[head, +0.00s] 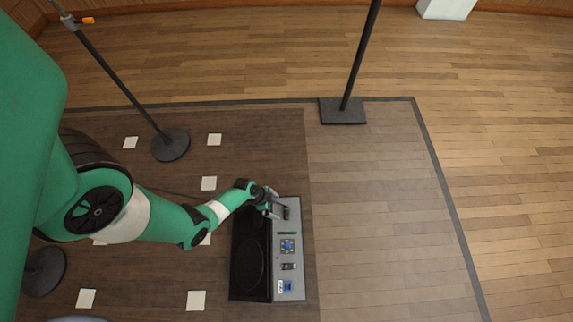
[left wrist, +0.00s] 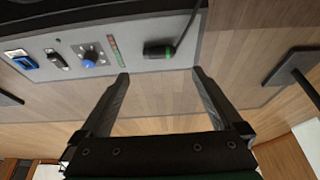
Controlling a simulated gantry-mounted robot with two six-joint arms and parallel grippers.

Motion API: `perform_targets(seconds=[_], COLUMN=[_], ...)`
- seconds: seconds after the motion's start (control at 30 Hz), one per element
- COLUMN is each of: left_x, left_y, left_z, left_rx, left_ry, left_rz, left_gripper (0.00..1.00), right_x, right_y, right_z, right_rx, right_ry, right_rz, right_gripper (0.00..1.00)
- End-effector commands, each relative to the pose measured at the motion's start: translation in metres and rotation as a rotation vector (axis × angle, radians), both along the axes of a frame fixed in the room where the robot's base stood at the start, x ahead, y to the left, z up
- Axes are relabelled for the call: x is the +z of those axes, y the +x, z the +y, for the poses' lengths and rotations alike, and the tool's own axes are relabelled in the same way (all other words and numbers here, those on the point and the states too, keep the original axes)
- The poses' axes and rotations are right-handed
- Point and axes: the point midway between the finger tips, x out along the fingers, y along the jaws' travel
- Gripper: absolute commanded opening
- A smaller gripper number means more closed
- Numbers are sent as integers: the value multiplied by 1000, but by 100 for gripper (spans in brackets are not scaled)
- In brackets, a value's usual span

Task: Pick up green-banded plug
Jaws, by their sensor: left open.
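The green-banded plug (left wrist: 158,51) is a dark plug with a green band, seated at the end of the grey panel (left wrist: 212,40), with a dark cable running from it. In the head view the plug (head: 287,212) is at the panel's far end. My left gripper (head: 277,205) is beside it, its fingers pointing toward it. In the left wrist view the gripper (left wrist: 160,75) is open and empty, with the plug just beyond and between the fingertips, apart from both. My right gripper is not in view.
The panel also carries a green strip (head: 287,233), a blue knob (head: 288,246), a dark switch (head: 289,266) and a blue connector (head: 287,286). Black stands rise from round (head: 170,145) and square (head: 343,111) bases. The wood floor to the right is clear.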

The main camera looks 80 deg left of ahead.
Motion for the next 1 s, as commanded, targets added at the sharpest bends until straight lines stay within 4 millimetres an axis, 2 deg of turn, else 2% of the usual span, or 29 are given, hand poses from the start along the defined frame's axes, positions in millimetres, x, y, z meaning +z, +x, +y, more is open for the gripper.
perform_targets(seconds=[0.03,0.2,0.47,0.73,1.0], left_x=[-20,-44,-49,-91,-91], left_y=[4,16,20,37,39], left_z=[-1,-3,-4,-9,-10], left_rx=[-3,-1,-1,-1,0], left_ry=[-1,0,0,1,1], left_rz=[1,0,0,-1,-1], left_gripper=[100,100,100,100,100], right_x=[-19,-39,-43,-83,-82], right_y=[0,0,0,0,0], right_z=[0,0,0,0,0], right_rx=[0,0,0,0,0], right_ry=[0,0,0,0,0], right_rz=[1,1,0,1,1], right_gripper=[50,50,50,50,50])
